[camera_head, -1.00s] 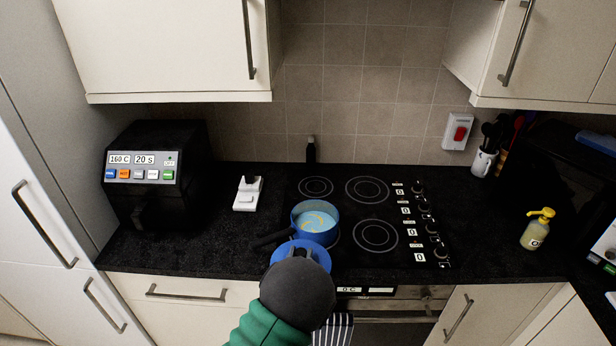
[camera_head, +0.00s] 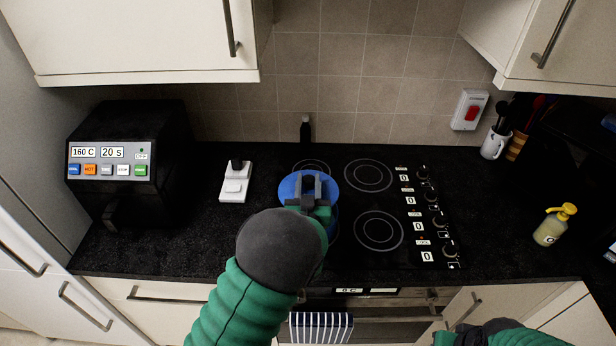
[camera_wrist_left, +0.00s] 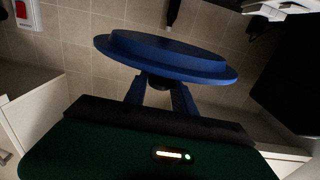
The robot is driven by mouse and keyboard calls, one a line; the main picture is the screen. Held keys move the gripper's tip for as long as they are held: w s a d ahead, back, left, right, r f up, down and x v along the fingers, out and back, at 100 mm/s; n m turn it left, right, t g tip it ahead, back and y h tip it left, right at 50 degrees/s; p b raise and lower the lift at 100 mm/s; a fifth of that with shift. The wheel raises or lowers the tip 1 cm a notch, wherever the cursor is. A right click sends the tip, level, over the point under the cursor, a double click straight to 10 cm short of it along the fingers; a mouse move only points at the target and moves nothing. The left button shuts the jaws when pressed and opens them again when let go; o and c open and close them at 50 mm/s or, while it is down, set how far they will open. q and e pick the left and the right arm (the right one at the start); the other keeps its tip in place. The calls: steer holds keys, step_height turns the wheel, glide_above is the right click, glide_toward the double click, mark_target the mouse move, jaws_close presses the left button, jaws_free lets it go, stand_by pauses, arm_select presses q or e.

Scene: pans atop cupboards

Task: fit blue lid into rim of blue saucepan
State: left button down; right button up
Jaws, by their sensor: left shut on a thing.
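The blue lid (camera_head: 288,188) is in my left gripper (camera_head: 309,183), which is shut on the lid's knob. In the left wrist view the lid (camera_wrist_left: 165,55) sits flat across the fingertips, a little tilted in the picture. In the head view it is over the area of the blue saucepan (camera_head: 333,222). Only a small blue part of the pan shows at the right, behind my gripper and arm; its rim and handle are hidden. I cannot tell whether lid and rim touch. My right arm shows at the bottom right; its fingers cannot be made out.
The black hob (camera_head: 375,215) has knobs along its right side. A white device (camera_head: 236,182) stands left of the hob, and a black air-fryer-like machine (camera_head: 130,160) is farther left. A yellow-topped soap bottle (camera_head: 553,226) is at the right. A striped towel (camera_head: 320,326) hangs in front.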

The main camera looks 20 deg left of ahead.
arm_select(q)
steer(key=shift+s+d+r, duration=0.2)
steer(key=shift+s+d, duration=0.05)
steer(key=shift+d, duration=0.2)
steer(key=shift+s+d+r, duration=0.15)
steer(key=shift+s+d, duration=0.05)
steer(key=shift+d, duration=0.2)
steer(key=shift+w+d+f+b, duration=0.2)
steer(key=shift+f+b, duration=0.1)
steer(key=shift+w+a+f+b, duration=0.1)
steer(key=shift+w+f+b, duration=0.2)
steer(key=shift+f, duration=0.25)
steer(key=shift+w+a+f+b, duration=0.1)
steer(key=shift+w+f+b, duration=0.05)
steer(key=shift+f+b, duration=0.35)
steer(key=f, duration=0.1)
steer(key=a+f+b, duration=0.1)
steer(key=f+b, duration=0.1)
steer(key=shift+s+a, duration=0.25)
steer(key=shift+s, duration=0.05)
steer(key=shift+f+b, duration=0.3)
steer(key=shift+b, duration=0.25)
steer(key=shift+w+d+f, duration=0.1)
steer(key=shift+d+f, duration=0.05)
steer(key=shift+d, duration=0.55)
steer(key=shift+a, duration=0.5)
arm_select(e)
step_height(320, 180, down, 6)
steer(key=d, duration=0.1)
steer(key=shift+s, duration=0.15)
